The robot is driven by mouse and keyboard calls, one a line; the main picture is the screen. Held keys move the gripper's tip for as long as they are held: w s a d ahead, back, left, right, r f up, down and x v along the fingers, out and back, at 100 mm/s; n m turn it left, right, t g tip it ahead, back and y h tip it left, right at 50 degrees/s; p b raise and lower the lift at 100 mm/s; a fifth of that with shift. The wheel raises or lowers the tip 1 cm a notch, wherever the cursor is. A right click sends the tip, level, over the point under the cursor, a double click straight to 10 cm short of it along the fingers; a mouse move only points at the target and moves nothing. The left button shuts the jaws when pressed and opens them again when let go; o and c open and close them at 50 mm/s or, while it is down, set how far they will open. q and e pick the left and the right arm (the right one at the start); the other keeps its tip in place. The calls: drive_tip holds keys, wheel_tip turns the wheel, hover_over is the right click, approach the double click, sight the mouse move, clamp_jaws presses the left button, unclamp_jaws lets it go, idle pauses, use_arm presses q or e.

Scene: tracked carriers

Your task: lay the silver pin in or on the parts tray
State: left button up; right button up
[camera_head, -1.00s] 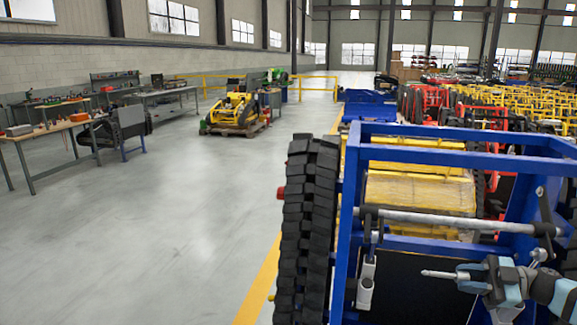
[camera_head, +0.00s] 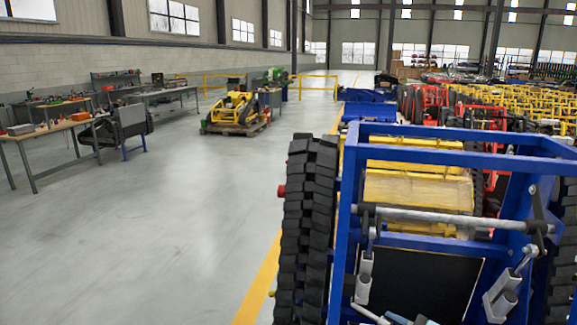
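The silver pin (camera_head: 368,313) shows at the bottom edge, in front of the blue carrier frame. It points up and to the left. My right gripper (camera_head: 396,319) is at the bottom edge, mostly cut off, with only light blue and grey parts showing. It appears shut on the pin's right end. My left gripper is not in view. I cannot make out a parts tray; small items on the left workbenches (camera_head: 45,128) are too small to tell apart.
The blue carrier (camera_head: 455,157) with a black track (camera_head: 305,230) fills the right foreground. Its frame bears a grey crossbar (camera_head: 450,219) and silver brackets (camera_head: 500,298). A yellow machine (camera_head: 235,112) stands on a pallet further back. The grey floor (camera_head: 190,210) at left is clear.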

drive_tip(key=s+d+r+m+t+h, duration=0.1)
drive_tip(key=s+m+t+h, duration=0.4)
drive_tip(key=h, duration=0.8)
drive_tip(key=s+d+m, duration=0.1)
drive_tip(key=s+m, duration=0.2)
drive_tip(key=m, duration=0.1)
drive_tip(key=shift+s+d+p, duration=0.2)
drive_tip(key=shift+d+p, duration=0.15)
drive_tip(key=shift+d, duration=0.05)
